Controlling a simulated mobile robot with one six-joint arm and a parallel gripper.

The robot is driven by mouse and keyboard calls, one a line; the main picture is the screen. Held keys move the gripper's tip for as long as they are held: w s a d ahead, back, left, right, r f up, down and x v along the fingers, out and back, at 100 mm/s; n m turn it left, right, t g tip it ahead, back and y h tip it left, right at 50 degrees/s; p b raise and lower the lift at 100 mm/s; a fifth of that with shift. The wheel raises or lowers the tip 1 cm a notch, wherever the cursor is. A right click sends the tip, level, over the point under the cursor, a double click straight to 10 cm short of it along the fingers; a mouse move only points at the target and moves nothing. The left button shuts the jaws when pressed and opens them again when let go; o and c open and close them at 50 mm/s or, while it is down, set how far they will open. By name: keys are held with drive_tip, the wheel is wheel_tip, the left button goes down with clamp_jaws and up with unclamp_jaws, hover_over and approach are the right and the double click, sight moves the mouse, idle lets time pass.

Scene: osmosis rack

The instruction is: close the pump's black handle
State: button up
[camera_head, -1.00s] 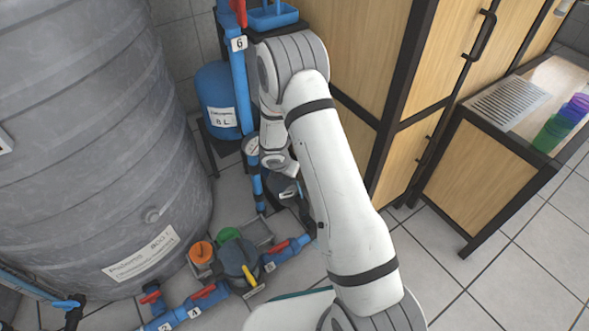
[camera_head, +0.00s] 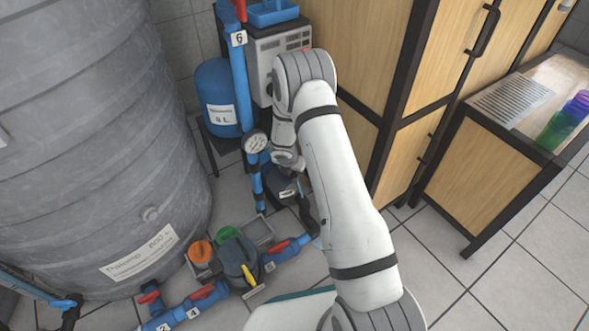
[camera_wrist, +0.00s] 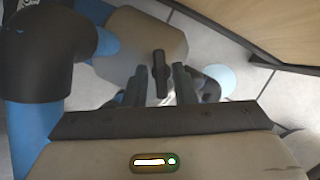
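The black handle (camera_wrist: 160,73) shows in the wrist view as a short dark bar, just ahead of and between the two fingertips. My gripper (camera_wrist: 163,86) is open, with a finger on each side of the handle's near end. I cannot tell whether either finger touches it. A pale rounded body (camera_wrist: 150,35), likely part of the pump, lies behind the handle. In the head view, the dark pump (camera_head: 284,192) stands low beside the blue pipe, partly covered by my arm. The handle and my fingertips cannot be made out there.
A blue pipe (camera_head: 241,85) with a pressure gauge (camera_head: 256,142) rises just left of my wrist. A large grey tank (camera_head: 90,130) fills the left. Valves on a blue pipe (camera_head: 215,292) lie in front. Wooden cabinets (camera_head: 440,90) stand at right; floor in front of them is clear.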

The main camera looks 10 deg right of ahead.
clamp_jaws()
drive_tip(key=shift+r+m+p, duration=0.15)
drive_tip(key=shift+m+p, duration=0.15)
drive_tip(key=shift+p, duration=0.1)
drive_tip(key=shift+m+h+p, duration=0.3)
drive_tip(key=shift+m+p, duration=0.05)
drive_tip(key=shift+m, duration=0.15)
drive_tip(key=shift+o, duration=1.3)
unclamp_jaws()
